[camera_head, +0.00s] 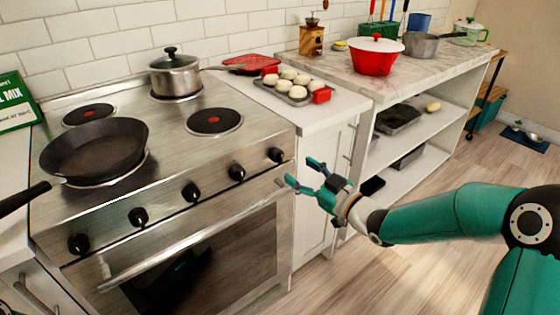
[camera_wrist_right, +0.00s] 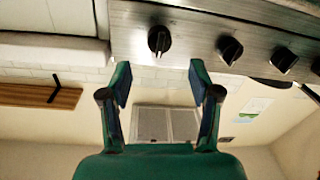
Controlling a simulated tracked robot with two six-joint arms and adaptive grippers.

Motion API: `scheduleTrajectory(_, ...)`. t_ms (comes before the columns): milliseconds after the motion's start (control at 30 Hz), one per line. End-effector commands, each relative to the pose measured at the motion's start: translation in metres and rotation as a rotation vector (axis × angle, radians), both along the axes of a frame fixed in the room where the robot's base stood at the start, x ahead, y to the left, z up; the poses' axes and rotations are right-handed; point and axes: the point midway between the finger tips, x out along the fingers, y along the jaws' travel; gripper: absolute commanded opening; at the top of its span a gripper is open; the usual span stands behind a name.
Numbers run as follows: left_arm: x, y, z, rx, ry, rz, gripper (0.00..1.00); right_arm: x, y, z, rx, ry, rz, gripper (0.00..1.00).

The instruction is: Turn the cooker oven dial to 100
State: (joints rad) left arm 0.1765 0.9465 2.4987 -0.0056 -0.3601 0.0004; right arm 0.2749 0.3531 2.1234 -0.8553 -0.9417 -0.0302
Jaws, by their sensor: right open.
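The steel cooker (camera_head: 72,208) stands at the left with a row of several black dials on its front panel. The rightmost dial (camera_head: 276,155) is closest to my right gripper (camera_head: 302,171), which is open and empty just in front of and to the right of it. In the right wrist view that dial (camera_wrist_right: 159,40) lies beyond and between the open fingertips (camera_wrist_right: 160,75), apart from them. The other dials, such as this one (camera_head: 236,173), run off to the left. Dial markings are too small to read. My left gripper does not show.
The oven door handle (camera_head: 180,246) runs below the dials. A frying pan (camera_head: 95,150) and a lidded pot (camera_head: 175,75) sit on the hob. A white counter (camera_head: 330,115) with a tray of buns (camera_head: 290,94) adjoins at right. The floor in front is clear.

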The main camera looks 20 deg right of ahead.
Motion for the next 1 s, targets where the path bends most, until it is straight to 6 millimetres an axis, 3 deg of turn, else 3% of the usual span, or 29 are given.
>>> scheduleTrajectory(100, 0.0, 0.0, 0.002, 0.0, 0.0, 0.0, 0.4, 0.023, 0.012, 0.0, -0.001, -0.001, 0.004, 0.62)
scheduleTrajectory(300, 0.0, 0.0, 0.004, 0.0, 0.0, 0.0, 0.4, 0.049, 0.023, 0.0, -0.001, 0.001, 0.003, 0.62)
scheduleTrajectory(767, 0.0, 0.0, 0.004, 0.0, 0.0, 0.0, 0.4, 0.06, 0.028, 0.0, -0.001, 0.001, 0.002, 0.62)
scheduleTrajectory(1000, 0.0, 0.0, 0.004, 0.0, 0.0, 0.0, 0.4, 0.06, 0.028, 0.0, -0.001, 0.001, 0.002, 0.22)
